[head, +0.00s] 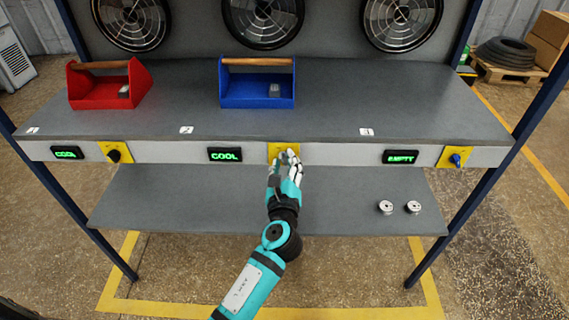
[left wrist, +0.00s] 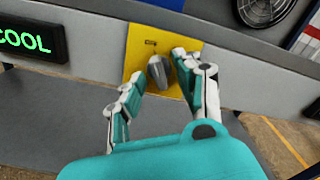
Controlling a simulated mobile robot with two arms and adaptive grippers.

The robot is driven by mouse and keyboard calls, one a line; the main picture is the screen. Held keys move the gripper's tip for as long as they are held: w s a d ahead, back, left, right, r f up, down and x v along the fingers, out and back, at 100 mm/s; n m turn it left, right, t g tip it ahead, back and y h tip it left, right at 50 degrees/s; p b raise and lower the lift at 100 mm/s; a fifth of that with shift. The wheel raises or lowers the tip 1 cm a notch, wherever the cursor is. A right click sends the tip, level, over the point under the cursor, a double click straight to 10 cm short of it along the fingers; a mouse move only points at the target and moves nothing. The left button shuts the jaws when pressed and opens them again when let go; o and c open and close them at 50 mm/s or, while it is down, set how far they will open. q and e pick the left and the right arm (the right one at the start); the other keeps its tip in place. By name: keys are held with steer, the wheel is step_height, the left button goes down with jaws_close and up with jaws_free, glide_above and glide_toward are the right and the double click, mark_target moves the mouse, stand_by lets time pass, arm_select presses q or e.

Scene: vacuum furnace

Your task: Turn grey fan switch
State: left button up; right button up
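The grey fan switch (left wrist: 157,72) is a knob on a yellow plate (left wrist: 138,56), beside a green COOL display, in the left wrist view. My left gripper (left wrist: 160,82) is open, with its fingers spread to either side of the knob. The right-hand finger is close to the knob; I cannot tell whether it touches. In the head view my left gripper (head: 285,160) reaches the middle yellow plate (head: 280,147) on the shelf's front edge and hides the grey switch. My right gripper is not in view.
A black switch (head: 114,156) is at the left and a blue switch (head: 456,160) at the right. A red toolbox (head: 98,90) and a blue toolbox (head: 257,88) stand on the upper shelf. Two small metal cylinders (head: 386,207) (head: 413,207) stand on the lower shelf (head: 350,215).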

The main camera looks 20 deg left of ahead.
arm_select(q)
steer(key=v, duration=1.2)
stand_by(0.3)
